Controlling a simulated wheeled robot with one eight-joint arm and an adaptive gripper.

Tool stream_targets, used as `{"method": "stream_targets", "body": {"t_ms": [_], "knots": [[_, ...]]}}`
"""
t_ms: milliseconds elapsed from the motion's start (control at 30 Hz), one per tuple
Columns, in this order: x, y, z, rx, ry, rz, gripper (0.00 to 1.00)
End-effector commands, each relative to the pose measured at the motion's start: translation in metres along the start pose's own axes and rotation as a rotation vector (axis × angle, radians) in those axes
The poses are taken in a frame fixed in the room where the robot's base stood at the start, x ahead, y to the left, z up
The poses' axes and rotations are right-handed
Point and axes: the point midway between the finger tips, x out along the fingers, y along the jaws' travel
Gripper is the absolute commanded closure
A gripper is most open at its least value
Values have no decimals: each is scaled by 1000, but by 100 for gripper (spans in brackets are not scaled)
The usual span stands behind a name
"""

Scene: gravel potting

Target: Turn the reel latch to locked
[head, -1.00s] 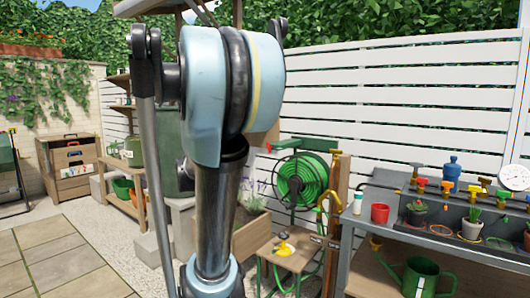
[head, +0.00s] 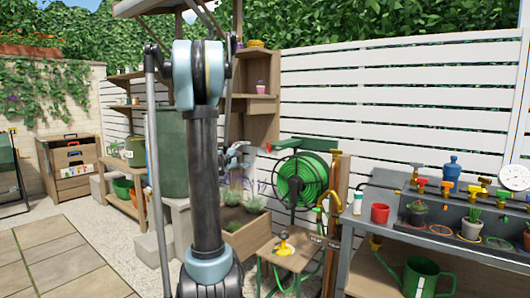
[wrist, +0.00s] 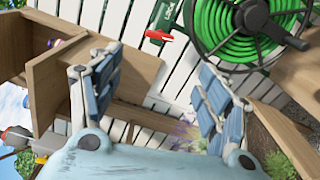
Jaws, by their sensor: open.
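The hose reel with its coiled green hose (head: 302,180) stands against the white fence in the head view. It also fills the upper right of the wrist view (wrist: 239,22). The reel latch, a small red lever (wrist: 158,36), sticks out to the left of the reel beside a green plate with white lettering (wrist: 172,17). The lettering is too blurred to read surely. My gripper (wrist: 153,66) is open and empty, with its blue-grey fingers wide apart. The latch shows beyond and between the fingers, apart from them. In the head view my gripper (head: 236,152) is left of the reel, partly behind my arm.
A wooden planter (head: 246,236) stands below my gripper. A small wooden table (head: 284,258) with a yellow sprinkler (head: 284,243) stands in front of the reel. A wooden shelf unit (wrist: 55,85) is at left in the wrist view. The potting bench (head: 385,222) is at right.

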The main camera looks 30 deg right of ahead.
Motion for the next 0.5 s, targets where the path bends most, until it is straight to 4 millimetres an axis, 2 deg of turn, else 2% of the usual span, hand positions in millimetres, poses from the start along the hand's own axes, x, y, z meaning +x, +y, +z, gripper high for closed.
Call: {"method": "stream_targets", "body": {"t_ms": [167,500], "knots": [[22,0,1,0,-3,-1,30],[82,0,1,1,-3,-2,30]]}}
